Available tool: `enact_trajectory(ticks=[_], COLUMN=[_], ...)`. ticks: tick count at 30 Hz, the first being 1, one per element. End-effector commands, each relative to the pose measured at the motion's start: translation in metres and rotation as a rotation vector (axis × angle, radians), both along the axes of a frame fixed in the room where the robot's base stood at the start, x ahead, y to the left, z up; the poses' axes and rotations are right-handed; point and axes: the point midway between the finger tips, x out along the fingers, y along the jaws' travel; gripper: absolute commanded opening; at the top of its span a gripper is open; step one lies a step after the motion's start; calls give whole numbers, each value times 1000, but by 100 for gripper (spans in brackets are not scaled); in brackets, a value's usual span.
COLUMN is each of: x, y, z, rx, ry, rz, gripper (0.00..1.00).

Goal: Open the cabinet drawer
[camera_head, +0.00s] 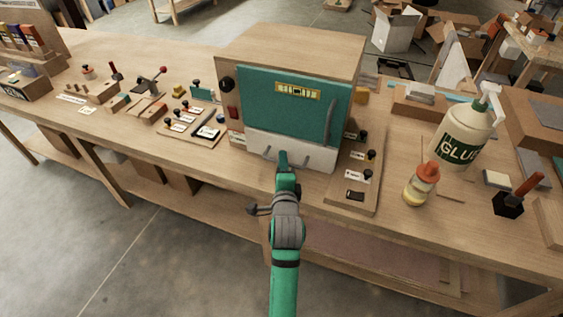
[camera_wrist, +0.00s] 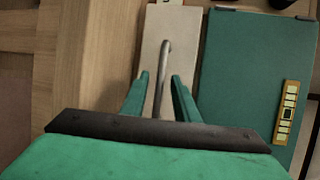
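The cabinet (camera_head: 290,45) is a wooden box with a teal door (camera_head: 285,115) that looks shut. Below the door is a pale drawer (camera_head: 318,158) that looks closed. In the wrist view the drawer front (camera_wrist: 151,35) is a pale strip beside the teal door (camera_wrist: 245,75). A thin metal drawer handle (camera_wrist: 161,82) lies between the two teal fingers of my gripper (camera_wrist: 160,80). The fingers are apart, with gaps beside the bar. In the head view my gripper (camera_head: 284,160) is at the drawer front and hides part of it.
The cabinet stands on a long wooden workbench (camera_head: 130,135). A board with switches (camera_head: 355,175) stands close on its right. A glue bottle (camera_head: 465,130) and a small orange-capped bottle (camera_head: 421,185) are further right. Small gadgets lie on the left. Open floor (camera_head: 140,240) lies in front.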

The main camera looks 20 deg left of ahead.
Motion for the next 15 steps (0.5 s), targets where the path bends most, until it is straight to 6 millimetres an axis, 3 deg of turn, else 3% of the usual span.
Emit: enact_trajectory(ticks=[13, 14, 15], x=[11, 11, 11], y=[4, 4, 4], z=[-2, -2, -2], rx=[-1, -1, -1], ry=[1, 1, 1], rz=[0, 0, 0], gripper=[28, 25, 16])
